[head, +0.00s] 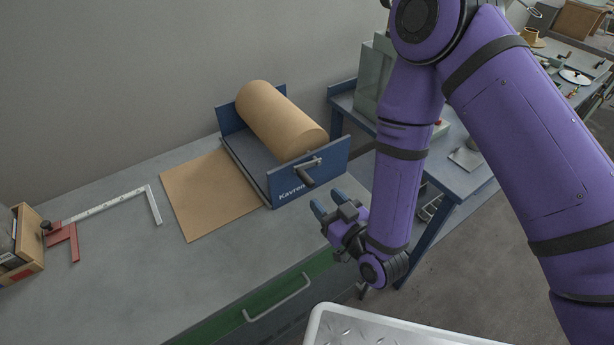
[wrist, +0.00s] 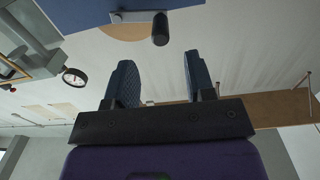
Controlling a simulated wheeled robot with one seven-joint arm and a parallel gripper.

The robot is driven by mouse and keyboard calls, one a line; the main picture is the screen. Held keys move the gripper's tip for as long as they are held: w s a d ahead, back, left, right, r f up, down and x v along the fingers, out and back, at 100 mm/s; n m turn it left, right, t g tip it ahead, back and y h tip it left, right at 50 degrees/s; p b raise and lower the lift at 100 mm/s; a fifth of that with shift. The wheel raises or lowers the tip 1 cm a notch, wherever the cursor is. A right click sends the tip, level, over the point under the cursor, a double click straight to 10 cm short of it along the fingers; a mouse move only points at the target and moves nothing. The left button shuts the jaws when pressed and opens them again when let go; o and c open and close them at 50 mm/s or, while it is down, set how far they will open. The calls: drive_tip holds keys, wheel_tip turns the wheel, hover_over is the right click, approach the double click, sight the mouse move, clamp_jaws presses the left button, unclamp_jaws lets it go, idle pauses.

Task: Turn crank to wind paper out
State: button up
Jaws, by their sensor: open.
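A large roll of brown paper (head: 275,118) sits in a blue dispenser (head: 318,176) on the grey bench. A flat brown sheet (head: 208,192) extends from its left side onto the bench. The crank (head: 307,171) is on the dispenser's near end plate, with a dark handle knob sticking out; the knob (wrist: 160,29) also shows at the top of the wrist view. My gripper (head: 329,201) is open and empty, right of and a little below the crank in the head view. In the wrist view its two fingers (wrist: 158,78) point toward the knob, with a gap between them and it.
A steel square with a red clamp (head: 68,240) and a wooden box (head: 22,243) lie on the bench at left. A drawer handle (head: 278,299) projects from the green bench front. A blue side table (head: 455,170) stands behind my arm.

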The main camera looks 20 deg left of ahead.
sight(312, 186)
drive_tip(key=x, duration=0.9)
clamp_jaws()
